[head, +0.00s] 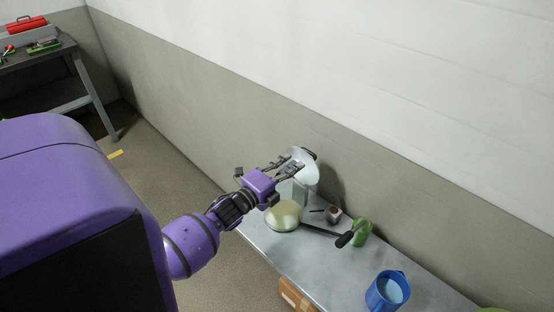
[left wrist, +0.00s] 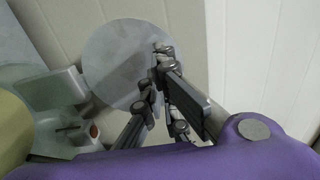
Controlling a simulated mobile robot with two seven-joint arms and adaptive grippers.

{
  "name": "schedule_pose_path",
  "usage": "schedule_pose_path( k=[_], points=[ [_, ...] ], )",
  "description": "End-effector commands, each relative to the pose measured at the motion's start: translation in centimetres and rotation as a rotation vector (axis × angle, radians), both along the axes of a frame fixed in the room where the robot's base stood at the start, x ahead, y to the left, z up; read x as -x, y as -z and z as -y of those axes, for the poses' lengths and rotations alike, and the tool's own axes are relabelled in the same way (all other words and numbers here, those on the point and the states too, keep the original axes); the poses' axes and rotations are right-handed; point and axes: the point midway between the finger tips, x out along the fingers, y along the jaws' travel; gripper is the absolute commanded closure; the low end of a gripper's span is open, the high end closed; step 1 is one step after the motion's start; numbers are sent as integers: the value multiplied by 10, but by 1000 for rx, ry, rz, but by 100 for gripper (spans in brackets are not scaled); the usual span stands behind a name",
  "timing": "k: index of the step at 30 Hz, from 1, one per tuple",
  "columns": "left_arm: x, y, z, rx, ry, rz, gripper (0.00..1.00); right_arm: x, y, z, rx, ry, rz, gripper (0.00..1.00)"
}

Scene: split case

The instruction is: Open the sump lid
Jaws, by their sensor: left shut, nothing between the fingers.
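A round pale grey disc (head: 303,168), which looks like the sump lid, stands tilted up near the wall at the far end of the bench. It also shows in the left wrist view (left wrist: 112,62), partly behind my fingers. A pale boxy container (head: 296,194) sits below it; it appears in the left wrist view (left wrist: 50,90) too. My left gripper (head: 284,166) is at the disc, its fingers in front of the disc's face. The gripper is shut with nothing between its fingers. I cannot tell whether it touches the disc. My right gripper is not in view.
A cream-coloured round pan (head: 284,214) with a dark handle lies on the grey bench (head: 330,265). A small cup (head: 333,215), a green can (head: 362,233) and a blue mug (head: 380,297) stand further right. A cardboard box (head: 297,297) is below the bench edge.

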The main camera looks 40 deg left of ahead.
Motion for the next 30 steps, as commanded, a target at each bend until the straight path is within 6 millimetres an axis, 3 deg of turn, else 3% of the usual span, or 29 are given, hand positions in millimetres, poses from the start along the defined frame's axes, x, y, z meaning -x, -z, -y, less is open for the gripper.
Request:
schedule_pose_path(
  k=[4, 17, 24, 30],
  points=[
    [-14, -1, 1, 1, -1, 1, 100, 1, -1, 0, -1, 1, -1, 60],
    [-17, 0, 1, 1, -1, 0, 100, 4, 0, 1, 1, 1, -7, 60],
    [-43, -6, 4, 0, 1, 1, 100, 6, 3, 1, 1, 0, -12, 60],
    [-44, -6, 3, 1, 1, 0, 100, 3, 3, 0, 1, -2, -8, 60]
  ],
)
